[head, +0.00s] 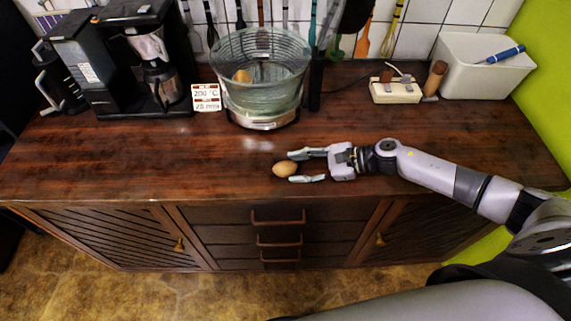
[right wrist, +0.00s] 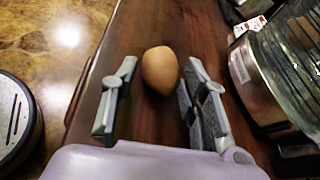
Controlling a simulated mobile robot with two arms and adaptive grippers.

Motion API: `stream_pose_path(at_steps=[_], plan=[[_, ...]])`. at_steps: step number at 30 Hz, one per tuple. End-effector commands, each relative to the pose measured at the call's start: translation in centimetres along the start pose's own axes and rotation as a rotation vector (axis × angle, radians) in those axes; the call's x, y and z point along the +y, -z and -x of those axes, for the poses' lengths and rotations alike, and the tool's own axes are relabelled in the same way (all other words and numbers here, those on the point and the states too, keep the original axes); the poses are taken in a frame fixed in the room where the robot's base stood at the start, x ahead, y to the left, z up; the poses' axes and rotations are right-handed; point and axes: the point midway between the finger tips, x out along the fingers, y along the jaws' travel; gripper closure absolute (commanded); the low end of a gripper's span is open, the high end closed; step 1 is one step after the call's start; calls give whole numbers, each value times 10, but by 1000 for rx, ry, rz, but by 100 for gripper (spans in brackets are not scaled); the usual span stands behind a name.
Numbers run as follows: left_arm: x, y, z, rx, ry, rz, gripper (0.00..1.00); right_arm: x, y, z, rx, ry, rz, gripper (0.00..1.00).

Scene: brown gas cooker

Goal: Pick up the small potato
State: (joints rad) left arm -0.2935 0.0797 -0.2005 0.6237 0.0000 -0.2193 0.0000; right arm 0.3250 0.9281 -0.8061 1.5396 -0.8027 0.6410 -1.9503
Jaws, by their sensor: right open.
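A small brown potato (head: 285,169) lies on the dark wooden counter (head: 130,160), near its front edge. In the right wrist view the potato (right wrist: 160,69) sits between the far ends of the two fingers, with a gap on each side. My right gripper (head: 306,167) is open and reaches in from the right, low over the counter, its fingertips on either side of the potato. It also shows in the right wrist view (right wrist: 158,90). Another potato-like item (head: 242,76) is in the glass bowl (head: 262,95). My left gripper is not in view.
The glass bowl stands on a scale behind the potato. A coffee machine (head: 120,60) is at the back left, beside a small sign (head: 206,97). A white container (head: 480,80) and a small tray (head: 396,92) are at the back right. The counter left of the potato is clear.

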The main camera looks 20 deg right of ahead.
Motion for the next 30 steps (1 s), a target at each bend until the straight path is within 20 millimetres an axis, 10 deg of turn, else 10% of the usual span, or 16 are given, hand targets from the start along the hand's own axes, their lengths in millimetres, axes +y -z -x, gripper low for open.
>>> stream_pose_path(at_steps=[15,30], plan=[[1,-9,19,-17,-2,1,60,-1,2,-34,1,1,0,59],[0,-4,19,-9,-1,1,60,-1,2,-33,0,1,0,92]])
